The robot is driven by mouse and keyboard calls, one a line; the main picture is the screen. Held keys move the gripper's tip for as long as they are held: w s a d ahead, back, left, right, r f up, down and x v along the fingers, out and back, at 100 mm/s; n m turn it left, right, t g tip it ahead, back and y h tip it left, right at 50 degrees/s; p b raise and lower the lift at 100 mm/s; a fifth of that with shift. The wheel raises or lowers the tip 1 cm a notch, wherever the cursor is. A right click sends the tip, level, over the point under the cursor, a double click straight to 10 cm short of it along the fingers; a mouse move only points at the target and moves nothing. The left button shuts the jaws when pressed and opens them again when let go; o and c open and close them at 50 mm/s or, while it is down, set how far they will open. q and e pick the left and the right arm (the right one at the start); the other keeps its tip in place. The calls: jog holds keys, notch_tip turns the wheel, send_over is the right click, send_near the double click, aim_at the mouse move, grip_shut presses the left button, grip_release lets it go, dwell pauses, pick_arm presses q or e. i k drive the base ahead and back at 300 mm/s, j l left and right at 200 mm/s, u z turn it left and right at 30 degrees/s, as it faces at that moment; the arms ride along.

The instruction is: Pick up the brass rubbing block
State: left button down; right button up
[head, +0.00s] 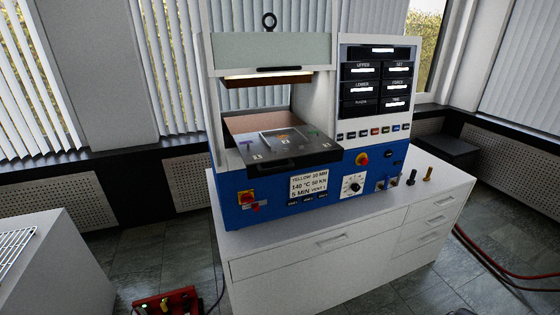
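A small upright dark and brass-coloured piece (428,174) stands on the right end of the white cabinet top, right of the blue press (290,190). It is too small to tell for sure whether it is the brass rubbing block. A similar small dark piece (411,177) stands just left of it. Neither of my grippers is in the head view.
The press has a dark lower platen (290,153) pulled forward with a square frame on it, and a control panel (377,85). The cabinet (330,250) has bare top along its front edge. A red box (165,302), red hoses (500,270) and a white table (50,265) stand around it.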

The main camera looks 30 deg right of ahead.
aim_at(428, 177)
jog(key=z, duration=2.3)
